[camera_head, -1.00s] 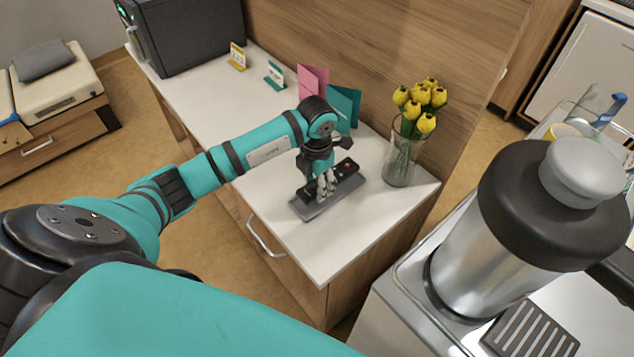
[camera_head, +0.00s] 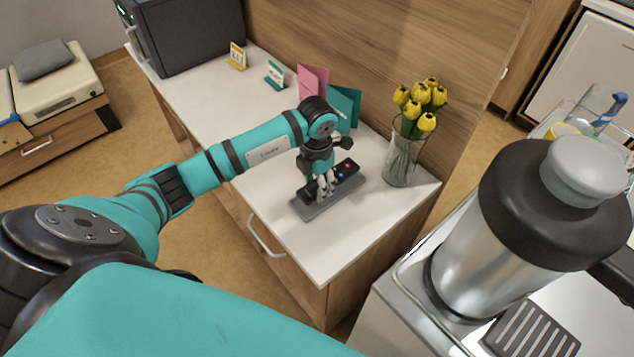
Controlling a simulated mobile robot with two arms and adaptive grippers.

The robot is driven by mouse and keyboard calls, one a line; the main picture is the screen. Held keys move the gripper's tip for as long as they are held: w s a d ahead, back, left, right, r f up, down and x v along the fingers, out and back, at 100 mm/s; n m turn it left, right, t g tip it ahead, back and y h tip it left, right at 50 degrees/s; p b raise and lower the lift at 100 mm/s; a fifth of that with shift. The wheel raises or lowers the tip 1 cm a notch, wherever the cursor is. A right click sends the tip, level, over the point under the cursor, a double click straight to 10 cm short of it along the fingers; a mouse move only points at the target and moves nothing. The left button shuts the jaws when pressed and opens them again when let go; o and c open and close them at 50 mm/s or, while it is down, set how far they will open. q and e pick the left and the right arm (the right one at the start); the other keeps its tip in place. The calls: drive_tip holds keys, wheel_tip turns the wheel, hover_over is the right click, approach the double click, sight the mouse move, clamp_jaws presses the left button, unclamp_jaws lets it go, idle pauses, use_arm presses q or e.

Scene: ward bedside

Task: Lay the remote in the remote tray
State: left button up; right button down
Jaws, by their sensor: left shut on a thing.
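The dark remote (camera_head: 345,171) with small coloured buttons is at the right front part of the white-topped bedside cabinet. My left gripper (camera_head: 325,193) points down and is shut on the remote near its middle. The grey remote tray (camera_head: 312,211) lies on the cabinet top directly under the remote. The remote is lined up along the tray. I cannot tell whether it touches the tray floor. The gripper hides part of the remote and the tray. My right gripper is not in view.
A glass vase of yellow tulips (camera_head: 402,160) stands close to the right of the tray. Pink (camera_head: 313,80) and teal cards (camera_head: 345,103) stand behind my left arm. A large metal flask (camera_head: 490,240) stands at the right front. The cabinet top (camera_head: 350,237) in front of the tray is clear.

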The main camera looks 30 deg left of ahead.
use_arm(q)
drive_tip(key=shift+f, duration=0.2)
drive_tip(key=shift+f+b, duration=1.35)
drive_tip(key=shift+f, duration=0.15)
drive_tip(key=o, duration=1.3)
drive_tip(key=shift+r, duration=0.15)
wheel_tip(320, 180, up, 12)
drive_tip(key=shift+f, duration=0.1)
